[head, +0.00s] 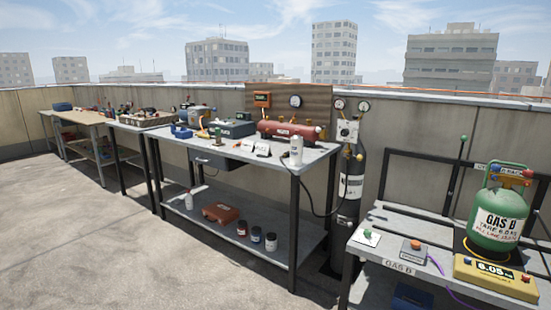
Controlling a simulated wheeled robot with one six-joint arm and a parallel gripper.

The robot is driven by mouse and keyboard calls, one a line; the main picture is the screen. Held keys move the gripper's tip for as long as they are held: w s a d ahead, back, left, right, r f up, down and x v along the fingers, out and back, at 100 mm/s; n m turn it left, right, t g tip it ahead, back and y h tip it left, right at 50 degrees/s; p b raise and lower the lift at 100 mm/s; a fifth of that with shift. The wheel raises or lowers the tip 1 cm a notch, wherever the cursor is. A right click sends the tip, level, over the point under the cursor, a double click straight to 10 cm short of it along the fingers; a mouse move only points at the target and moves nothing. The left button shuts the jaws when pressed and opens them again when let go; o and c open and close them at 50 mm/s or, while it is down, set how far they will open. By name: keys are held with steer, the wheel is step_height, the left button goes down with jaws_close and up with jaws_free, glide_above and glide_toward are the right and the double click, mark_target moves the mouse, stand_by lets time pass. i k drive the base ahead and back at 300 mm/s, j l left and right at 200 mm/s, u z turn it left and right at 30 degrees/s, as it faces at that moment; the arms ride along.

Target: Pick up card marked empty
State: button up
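Two small white cards stand side by side on the middle workbench, in front of the red cylinder. They are the left card (248,145) and the right card (262,149). Both bear dark marks too small to read, so I cannot tell which is marked empty. Another white card or plate (372,240) lies on the right bench with a small green item on it; its wording is unreadable too. My gripper is not in view.
The middle workbench (312,160) also holds a red cylinder (290,132), a white bottle (296,150) and a dark case (231,128). The right bench bears a green GAS B tank (497,222) on a yellow scale (495,278). Open floor (70,225) lies at the left.

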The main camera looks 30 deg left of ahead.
mark_target(247, 146)
steer(key=u, duration=1.35)
steer(key=i+z, duration=0.1)
steer(key=i, duration=0.4)
steer(key=i+j, duration=0.15)
steer(key=i, duration=0.35)
steer(key=z, duration=0.05)
